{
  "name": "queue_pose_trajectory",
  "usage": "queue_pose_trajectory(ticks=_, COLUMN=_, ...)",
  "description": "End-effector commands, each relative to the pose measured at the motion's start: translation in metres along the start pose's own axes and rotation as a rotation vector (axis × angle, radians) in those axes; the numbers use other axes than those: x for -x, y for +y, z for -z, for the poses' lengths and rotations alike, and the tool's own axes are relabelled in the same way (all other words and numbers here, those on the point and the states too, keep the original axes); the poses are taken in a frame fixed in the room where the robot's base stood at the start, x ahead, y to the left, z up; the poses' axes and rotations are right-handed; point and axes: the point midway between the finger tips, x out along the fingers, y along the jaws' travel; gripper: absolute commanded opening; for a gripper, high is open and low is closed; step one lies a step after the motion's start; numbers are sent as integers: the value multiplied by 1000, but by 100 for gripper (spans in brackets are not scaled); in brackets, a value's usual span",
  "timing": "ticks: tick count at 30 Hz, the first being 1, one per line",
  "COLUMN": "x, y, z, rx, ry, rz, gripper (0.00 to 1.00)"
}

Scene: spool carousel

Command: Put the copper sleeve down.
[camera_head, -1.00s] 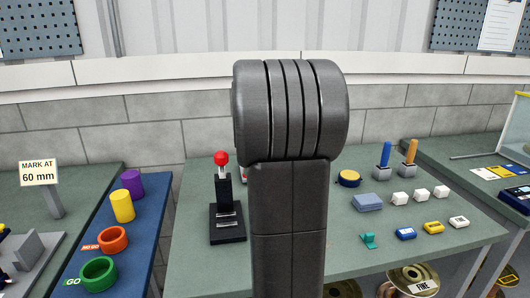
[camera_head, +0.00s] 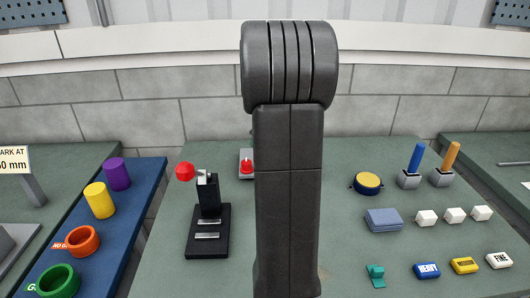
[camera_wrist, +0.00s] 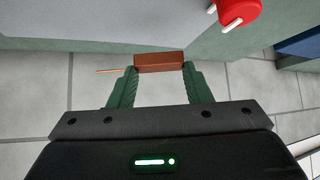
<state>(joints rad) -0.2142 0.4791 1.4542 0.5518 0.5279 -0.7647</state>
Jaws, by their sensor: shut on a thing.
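The copper sleeve (camera_wrist: 160,62) shows in the wrist view as a short reddish-brown block shape between the green fingertips. My gripper (camera_wrist: 160,68) is shut on it, one finger at each side. Pale floor tiles lie beyond the fingers, with a grey-green surface past the sleeve; its height over them is hard to tell. In the head view my own arm stands in the middle and hides the gripper and sleeve.
On the bench (camera_head: 345,265) stand a black post with a red ball (camera_head: 185,172), a yellow-topped round pad (camera_head: 367,183), a blue-grey block (camera_head: 383,220), white cubes and small labelled blocks. A blue strip (camera_head: 115,215) at left holds coloured rings and cylinders.

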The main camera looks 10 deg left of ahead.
Motion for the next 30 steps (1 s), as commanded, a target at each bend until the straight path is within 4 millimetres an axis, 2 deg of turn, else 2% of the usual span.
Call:
queue_pose_trajectory(ticks=10, x=-29, y=0, z=-29, rx=-2, ry=-1, rz=0, gripper=19)
queue_pose_trajectory(ticks=24, x=-35, y=0, z=-35, rx=1, ry=1, rz=0, gripper=19)
queue_pose_trajectory(ticks=25, x=-34, y=0, z=-34, rx=1, ry=1, rz=0, gripper=50)
queue_pose_trajectory(ticks=27, x=-33, y=0, z=-33, rx=0, ry=0, rz=0, gripper=64)
queue_pose_trajectory(ticks=30, x=-33, y=0, z=-33, rx=1, ry=0, rz=0, gripper=66)
